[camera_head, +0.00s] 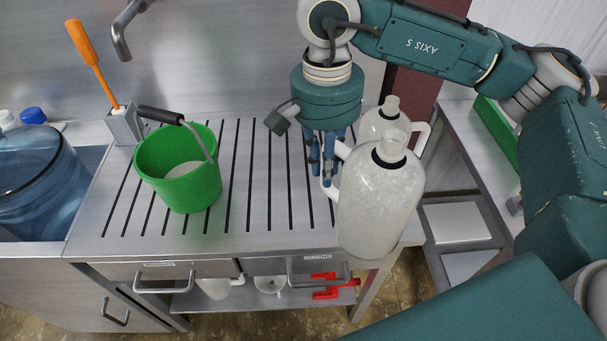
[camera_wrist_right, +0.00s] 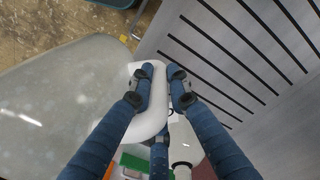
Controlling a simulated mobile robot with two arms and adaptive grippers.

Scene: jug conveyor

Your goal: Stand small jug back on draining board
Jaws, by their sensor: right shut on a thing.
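Two whitish jugs with black neck bands are at the right end of the slatted draining board (camera_head: 262,215). The front jug (camera_head: 382,205) looks larger and overlaps the board's front right corner; I cannot tell whether its base touches. The other jug (camera_head: 372,125) is behind it, partly hidden, its handle to the right. My right gripper (camera_head: 328,172) points down, left of the front jug. In the right wrist view its fingers (camera_wrist_right: 158,80) are shut on a white handle (camera_wrist_right: 150,122) of the big pale jug (camera_wrist_right: 62,95). My left gripper is out of view.
A green bucket (camera_head: 185,192) stands at the board's left, near an orange-handled brush (camera_head: 86,48) in a holder. A blue water bottle (camera_head: 40,180) is in the sink. The board's middle is clear. A dark red post (camera_head: 408,92) stands behind the jugs.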

